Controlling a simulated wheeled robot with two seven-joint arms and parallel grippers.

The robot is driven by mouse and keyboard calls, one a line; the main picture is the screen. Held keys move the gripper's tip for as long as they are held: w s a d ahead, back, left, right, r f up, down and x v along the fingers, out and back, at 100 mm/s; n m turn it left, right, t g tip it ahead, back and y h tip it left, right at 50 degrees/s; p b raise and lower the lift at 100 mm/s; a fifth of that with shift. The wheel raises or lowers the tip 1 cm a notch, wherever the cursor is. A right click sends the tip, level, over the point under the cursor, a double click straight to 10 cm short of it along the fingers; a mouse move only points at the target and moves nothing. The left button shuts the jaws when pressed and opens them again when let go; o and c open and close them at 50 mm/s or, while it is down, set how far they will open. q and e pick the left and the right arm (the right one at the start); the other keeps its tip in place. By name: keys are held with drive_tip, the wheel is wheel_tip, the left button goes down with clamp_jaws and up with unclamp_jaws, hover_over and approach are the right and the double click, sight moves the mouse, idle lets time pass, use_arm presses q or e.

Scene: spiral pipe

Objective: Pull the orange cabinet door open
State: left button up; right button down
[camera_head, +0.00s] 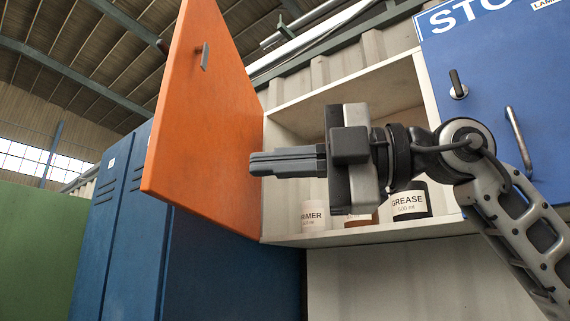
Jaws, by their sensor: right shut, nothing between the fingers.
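The orange cabinet door (205,120) stands wide open, swung out to the left of the white cabinet (290,120). Its small grey handle (205,57) is on the upper part of the door's outer-left side, apart from my gripper. My right gripper (252,163) comes in from the right, in front of the open cabinet. It is shut and empty, pointing left, with its fingertips over the door's lower right part in the picture. I cannot tell whether the tips touch the door. My left gripper is not in view.
A blue door (490,75) with a handle is closed at right. Blue lockers (120,220) and a green panel (35,240) stand at left.

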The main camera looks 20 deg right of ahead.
sight(169, 172)
use_arm(q)
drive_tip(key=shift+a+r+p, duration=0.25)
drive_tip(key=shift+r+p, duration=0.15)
drive_tip(key=shift+p, duration=0.8)
use_arm(e)
drive_tip(key=x, duration=1)
drive_tip(key=shift+w, duration=0.1)
drive_tip(key=shift+f, duration=0.1)
